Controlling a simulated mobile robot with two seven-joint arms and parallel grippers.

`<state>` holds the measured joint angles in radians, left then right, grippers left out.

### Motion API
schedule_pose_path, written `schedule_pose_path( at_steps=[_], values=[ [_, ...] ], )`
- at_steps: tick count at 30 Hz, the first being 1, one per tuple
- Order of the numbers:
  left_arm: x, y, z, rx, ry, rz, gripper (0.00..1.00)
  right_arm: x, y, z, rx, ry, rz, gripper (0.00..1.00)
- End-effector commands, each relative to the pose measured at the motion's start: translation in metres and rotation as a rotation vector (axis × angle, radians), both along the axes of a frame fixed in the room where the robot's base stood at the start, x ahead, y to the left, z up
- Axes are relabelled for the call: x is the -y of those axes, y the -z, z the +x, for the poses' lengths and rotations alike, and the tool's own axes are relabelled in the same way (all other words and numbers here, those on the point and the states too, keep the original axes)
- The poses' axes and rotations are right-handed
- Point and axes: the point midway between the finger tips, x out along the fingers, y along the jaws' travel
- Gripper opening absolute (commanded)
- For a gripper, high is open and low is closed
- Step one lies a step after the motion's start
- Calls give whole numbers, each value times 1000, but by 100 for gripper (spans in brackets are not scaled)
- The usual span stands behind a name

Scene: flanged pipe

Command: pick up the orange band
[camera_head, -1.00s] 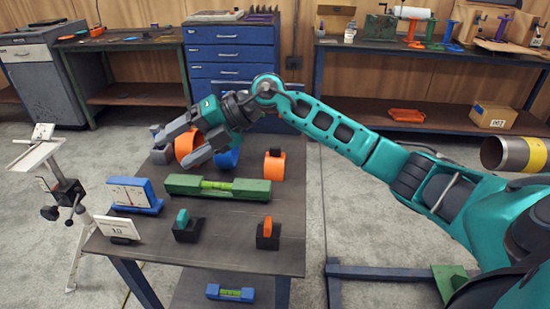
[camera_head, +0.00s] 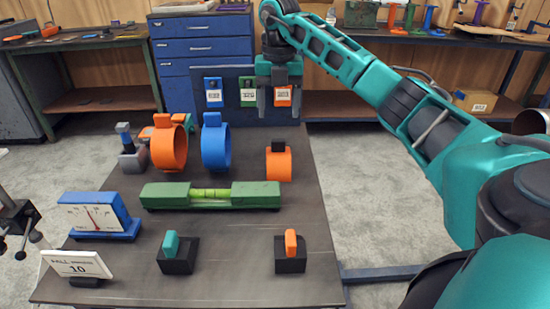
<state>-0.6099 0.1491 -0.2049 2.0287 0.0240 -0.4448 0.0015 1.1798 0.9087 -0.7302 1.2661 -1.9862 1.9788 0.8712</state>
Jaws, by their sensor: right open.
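A large orange band (camera_head: 168,149) with a tab on top stands upright at the back left of the table, beside a similar blue band (camera_head: 216,147). A smaller orange ring (camera_head: 279,166) with a black block on top stands to their right. My right gripper (camera_head: 279,105) is open and empty, with its fingers pointing down. In the picture it is above the smaller orange ring and to the right of both large bands. It covers part of the tag board. My left gripper is not in view.
A green level (camera_head: 210,196) lies across the table (camera_head: 225,275) in front of the bands. A blue dial gauge (camera_head: 95,216), a sign and two black blocks with teal and orange tops stand nearer. An upright board (camera_head: 229,88) with numbered tags stands at the back.

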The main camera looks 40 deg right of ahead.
Motion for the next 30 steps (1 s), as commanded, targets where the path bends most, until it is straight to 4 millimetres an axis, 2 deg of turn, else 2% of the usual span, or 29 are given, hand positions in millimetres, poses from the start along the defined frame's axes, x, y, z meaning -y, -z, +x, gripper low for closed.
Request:
schedule_pose_path(
  at_steps=[1, 4, 14, 22, 30],
  values=[
    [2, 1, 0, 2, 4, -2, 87, 0, 13, 0, -3, -1, 0, 68],
    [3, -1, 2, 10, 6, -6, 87, 0, 29, 0, -2, -2, 1, 68],
    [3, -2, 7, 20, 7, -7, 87, 0, 54, 1, -1, -2, 1, 68],
    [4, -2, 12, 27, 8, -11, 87, 2, 93, 2, -2, -3, 1, 68],
    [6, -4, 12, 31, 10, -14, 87, 3, 97, 2, 2, -3, 1, 68]
  ],
)
